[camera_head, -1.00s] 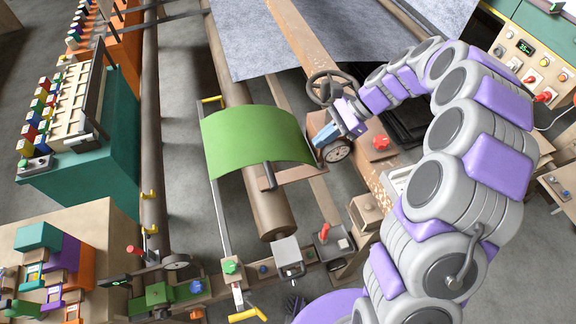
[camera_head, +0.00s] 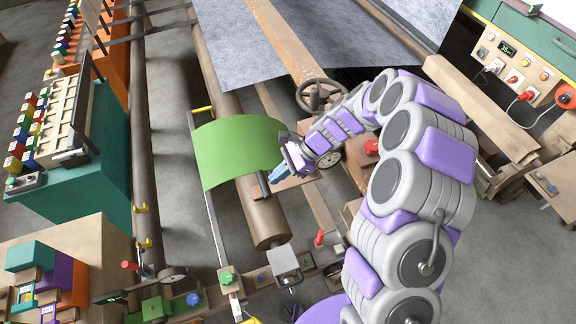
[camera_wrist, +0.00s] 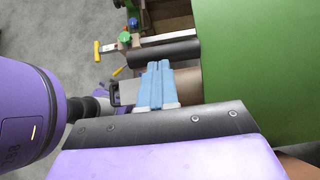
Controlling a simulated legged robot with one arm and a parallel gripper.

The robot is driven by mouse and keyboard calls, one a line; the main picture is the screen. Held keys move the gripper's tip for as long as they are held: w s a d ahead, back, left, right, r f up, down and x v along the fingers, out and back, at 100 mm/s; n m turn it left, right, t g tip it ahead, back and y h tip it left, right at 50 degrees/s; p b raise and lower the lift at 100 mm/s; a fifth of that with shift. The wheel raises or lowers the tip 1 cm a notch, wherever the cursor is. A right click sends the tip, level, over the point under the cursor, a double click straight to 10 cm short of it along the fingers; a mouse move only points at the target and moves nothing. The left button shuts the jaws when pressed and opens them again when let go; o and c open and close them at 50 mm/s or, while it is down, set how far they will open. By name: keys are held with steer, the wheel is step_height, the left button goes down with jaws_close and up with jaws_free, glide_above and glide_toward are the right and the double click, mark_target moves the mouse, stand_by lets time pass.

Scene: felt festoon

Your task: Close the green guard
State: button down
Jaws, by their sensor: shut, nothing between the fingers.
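The green guard (camera_head: 236,150) is a curved green sheet over the brown roller (camera_head: 262,215) in the head view. It fills the right side of the wrist view (camera_wrist: 262,60). A dark handle (camera_head: 264,184) stands at its lower right edge. My gripper (camera_head: 280,176) is beside the guard's right edge, close to that handle. Its light blue fingers (camera_wrist: 158,84) are together and hold nothing. I cannot tell whether the fingers touch the guard or the handle.
A black handwheel (camera_head: 319,95) and a gauge lie behind my gripper. A red knob (camera_head: 371,147) is to its right. A grey block (camera_head: 284,260) and a green knob (camera_head: 225,278) are on the front rail. Grey felt (camera_head: 250,40) lies at the back.

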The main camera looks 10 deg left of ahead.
steer(key=shift+s+a+f, duration=0.1)
steer(key=shift+a+f, duration=0.2)
steer(key=shift+a, duration=0.5)
steer(key=s+a+f+t+h+p, duration=0.1)
steer(key=a+f+t+h+p, duration=0.1)
steer(key=f, duration=0.7)
steer(key=s+a+f+t+h+p, duration=0.1)
steer(key=f+h, duration=0.3)
steer(key=f, duration=0.5)
steer(key=shift+s+a+t+p, duration=0.4)
steer(key=shift+s+a+p, duration=0.15)
steer(key=shift+a, duration=0.1)
